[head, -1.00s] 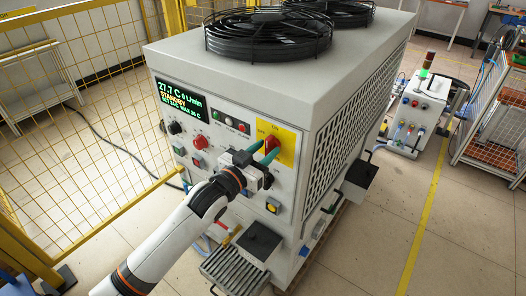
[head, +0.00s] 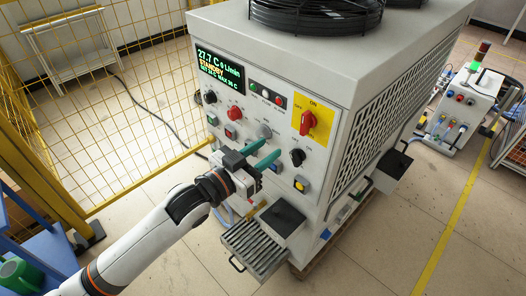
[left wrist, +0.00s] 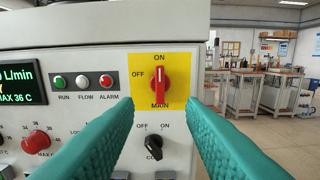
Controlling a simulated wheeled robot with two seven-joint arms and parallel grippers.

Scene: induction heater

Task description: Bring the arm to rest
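My left gripper (head: 272,148) is open and empty in front of the machine's control panel, its teal fingers apart. In the head view it is below and left of the red main switch (head: 308,123), clear of it. In the left wrist view the red main switch (left wrist: 159,84) shows between and beyond the fingertips (left wrist: 160,103), on a yellow plate, its handle upright toward ON. The display (head: 219,73) reads 27.7 C, 0 L/min and STANDBY. My right gripper is not in view.
A black selector knob (left wrist: 154,147) sits below the main switch. A slatted tray (head: 254,250) juts out low at the machine's front. A yellow mesh fence (head: 110,120) stands left. Open floor (head: 370,250) lies right of the machine. A green object (head: 20,275) is at lower left.

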